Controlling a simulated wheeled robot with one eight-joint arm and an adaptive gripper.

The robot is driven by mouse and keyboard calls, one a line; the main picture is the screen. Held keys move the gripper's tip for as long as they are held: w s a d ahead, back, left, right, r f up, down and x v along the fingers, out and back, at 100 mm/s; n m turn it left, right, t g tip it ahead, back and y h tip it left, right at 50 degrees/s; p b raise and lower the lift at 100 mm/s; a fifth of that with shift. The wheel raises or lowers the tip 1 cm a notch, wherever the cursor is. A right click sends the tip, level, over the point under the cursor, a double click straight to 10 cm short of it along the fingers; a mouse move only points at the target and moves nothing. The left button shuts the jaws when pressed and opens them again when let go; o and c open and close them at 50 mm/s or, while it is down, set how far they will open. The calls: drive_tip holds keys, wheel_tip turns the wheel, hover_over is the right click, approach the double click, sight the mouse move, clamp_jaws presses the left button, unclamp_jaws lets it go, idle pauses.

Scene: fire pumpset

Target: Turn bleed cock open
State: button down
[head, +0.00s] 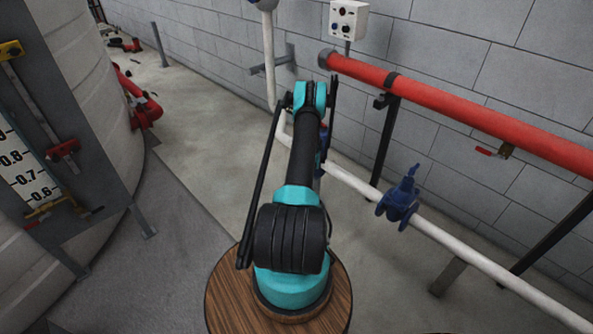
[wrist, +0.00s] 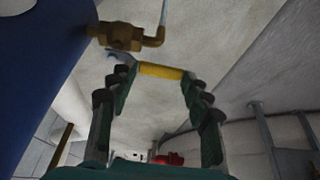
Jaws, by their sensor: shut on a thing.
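The brass bleed cock (wrist: 120,36) shows at the upper left of the wrist view, beside a large dark blue body (wrist: 38,70). A bent brass outlet extends from it to the right. A yellow lever (wrist: 160,71) lies crosswise below the cock. My gripper (wrist: 155,78) has its two fingers at either end of the lever and is shut on it. How the lever joins the cock is partly hidden by the left finger. In the head view my arm hides the gripper and the cock.
A red pipe (head: 450,104) and a lower white pipe (head: 455,240) with a blue valve (head: 399,200) run along the block wall at right. A pale tank (head: 95,90) stands at left. The floor (head: 190,150) between is clear.

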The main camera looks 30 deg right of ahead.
drive_tip(key=shift+s, duration=0.15)
idle(0.4)
drive_tip(key=c, duration=0.7)
unclamp_jaws()
drive_tip(key=v, duration=1.2)
drive_tip(key=shift+d, duration=0.1)
